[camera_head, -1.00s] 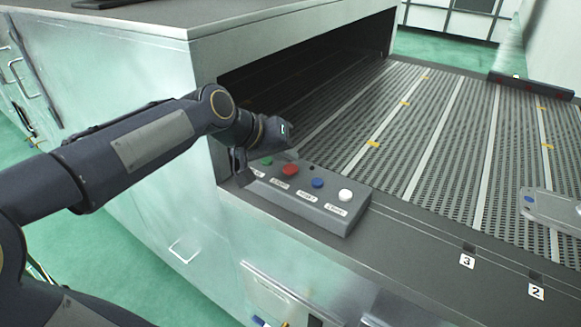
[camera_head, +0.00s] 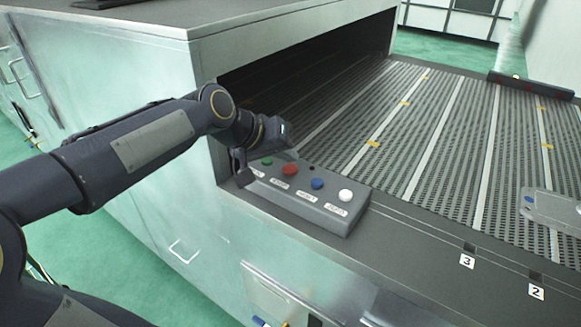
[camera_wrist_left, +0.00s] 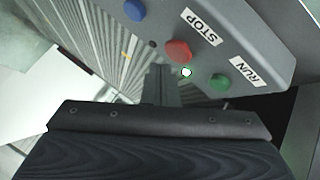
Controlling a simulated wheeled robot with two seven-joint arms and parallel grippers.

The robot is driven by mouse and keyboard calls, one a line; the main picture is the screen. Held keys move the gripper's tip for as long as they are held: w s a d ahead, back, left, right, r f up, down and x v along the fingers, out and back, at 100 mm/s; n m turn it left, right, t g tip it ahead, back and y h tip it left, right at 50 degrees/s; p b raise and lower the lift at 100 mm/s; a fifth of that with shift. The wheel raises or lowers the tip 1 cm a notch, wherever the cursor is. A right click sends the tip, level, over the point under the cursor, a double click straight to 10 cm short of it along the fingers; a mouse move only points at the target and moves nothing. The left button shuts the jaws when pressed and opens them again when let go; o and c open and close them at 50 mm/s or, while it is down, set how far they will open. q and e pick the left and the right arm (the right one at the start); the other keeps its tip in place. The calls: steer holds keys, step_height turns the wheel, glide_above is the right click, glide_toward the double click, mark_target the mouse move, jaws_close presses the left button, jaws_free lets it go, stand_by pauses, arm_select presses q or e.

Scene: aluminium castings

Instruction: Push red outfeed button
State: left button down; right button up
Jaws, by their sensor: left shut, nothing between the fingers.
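A grey control box (camera_head: 305,205) on the machine's front ledge carries a row of round buttons. The red button (camera_head: 290,169) sits between the green button (camera_head: 267,161) and the blue button (camera_head: 317,184). In the left wrist view the red button (camera_wrist_left: 178,51) has a STOP label beside it. My left gripper (camera_head: 286,154) is over the far side of the box, close to the red button; its fingertips are hard to make out from the head. In the wrist view its shut, empty fingers (camera_wrist_left: 160,84) appear just below the red button. Contact cannot be told. My right gripper is not in view.
A white button (camera_head: 345,196) is at the box's right end. The machine housing (camera_head: 120,70) stands left of the ledge, with a dark tunnel opening behind my wrist. A slatted conveyor (camera_head: 420,130) runs behind the box. A grey metal part (camera_head: 550,207) lies at right.

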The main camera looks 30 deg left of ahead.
mark_target(286, 170)
arm_select(q)
steer(key=shift+f+b, duration=0.4)
steer(key=shift+f, duration=0.05)
steer(key=shift+f+b, duration=0.45)
steer(key=shift+f, duration=0.05)
stand_by(0.6)
steer(key=shift+r, duration=0.1)
steer(key=shift+r+p, duration=0.7)
steer(key=shift+r, duration=0.1)
step_height(286, 170, up, 5)
steer(key=p, duration=0.4)
steer(key=shift+r, duration=0.1)
